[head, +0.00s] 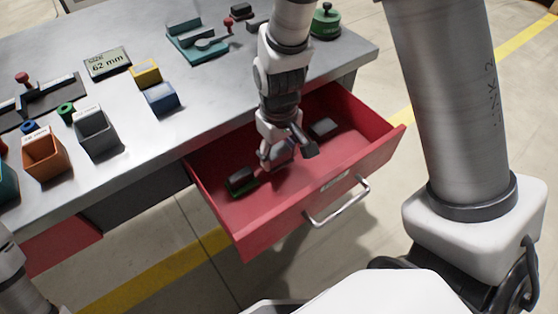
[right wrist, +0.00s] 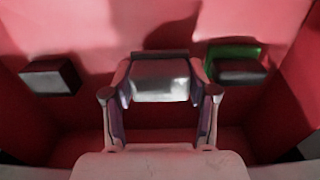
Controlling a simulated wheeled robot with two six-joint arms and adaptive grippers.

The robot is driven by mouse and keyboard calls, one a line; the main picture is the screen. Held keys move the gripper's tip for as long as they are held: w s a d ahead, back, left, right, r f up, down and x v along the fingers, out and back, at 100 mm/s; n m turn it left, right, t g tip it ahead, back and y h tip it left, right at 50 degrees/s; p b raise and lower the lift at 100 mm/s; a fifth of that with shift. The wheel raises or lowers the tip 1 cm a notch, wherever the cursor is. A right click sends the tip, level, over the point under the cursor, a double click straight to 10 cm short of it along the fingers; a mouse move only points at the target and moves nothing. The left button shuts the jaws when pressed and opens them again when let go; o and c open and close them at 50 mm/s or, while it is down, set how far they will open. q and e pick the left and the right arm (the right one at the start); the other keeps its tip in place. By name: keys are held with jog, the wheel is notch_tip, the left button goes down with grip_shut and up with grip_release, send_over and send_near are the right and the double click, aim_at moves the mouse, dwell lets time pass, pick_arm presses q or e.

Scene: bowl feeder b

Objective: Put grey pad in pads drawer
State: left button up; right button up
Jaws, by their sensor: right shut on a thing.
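The open red drawer (head: 330,182) is pulled out from under the bench. My right gripper (head: 280,153) reaches down into it, between two dark blocks. It is shut on a grey pad; in the right wrist view the pad (right wrist: 160,82) sits between the fingers (right wrist: 160,100), its face light grey and its top edge dark. The pad is low inside the drawer; I cannot tell whether it touches the floor. Only a piece of my left arm shows at the lower left of the head view; its gripper is out of frame.
In the drawer, a dark block with green (head: 241,180) lies left of the gripper and a dark grey block (head: 323,128) lies right of it. The bench (head: 215,105) carries an orange bin (head: 44,155), a grey bin (head: 97,133) and a display (head: 107,62). Bare drawer floor shows toward the handle (head: 337,202).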

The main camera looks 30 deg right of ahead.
aim_at(279, 151)
jog(key=shift+f, duration=1.15)
jog(key=shift+f, duration=0.1)
jog(key=o, duration=1.3)
jog(key=shift+b, duration=0.3)
notch_tip(279, 151, up, 12)
jog(key=p, duration=0.3)
jog(key=shift+p, duration=0.4)
